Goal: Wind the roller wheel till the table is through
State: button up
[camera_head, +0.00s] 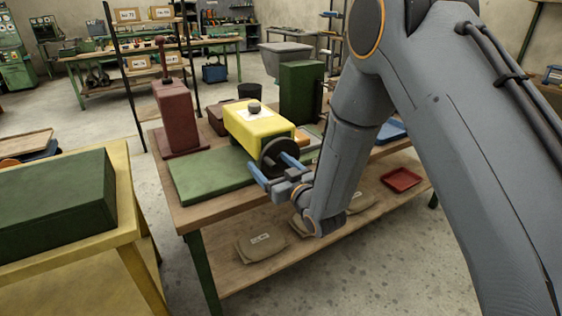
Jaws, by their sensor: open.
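The roller machine is a yellow housing (252,122) with a dark knob on top, standing on the wooden bench. The roller wheel (272,149) is a dark disc on its near end, partly hidden by my fingers. A flat green slab (210,174), which looks like the table, lies on the bench to the left of the housing. How far it reaches under the rollers cannot be seen. My gripper (274,170) has blue fingers spread apart at the wheel's lower front. Whether they touch the wheel cannot be told.
A dark red press (176,117) stands at the bench's back left, and a tall green box (301,91) behind the housing. A red tray (402,179) and sacks lie on the lower shelf. A yellow stand with a green block (50,205) is at left. Floor between is clear.

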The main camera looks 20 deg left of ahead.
jog(key=p+v, duration=0.1)
jog(key=v, duration=0.8)
jog(key=shift+p, duration=0.35)
dwell(0.3)
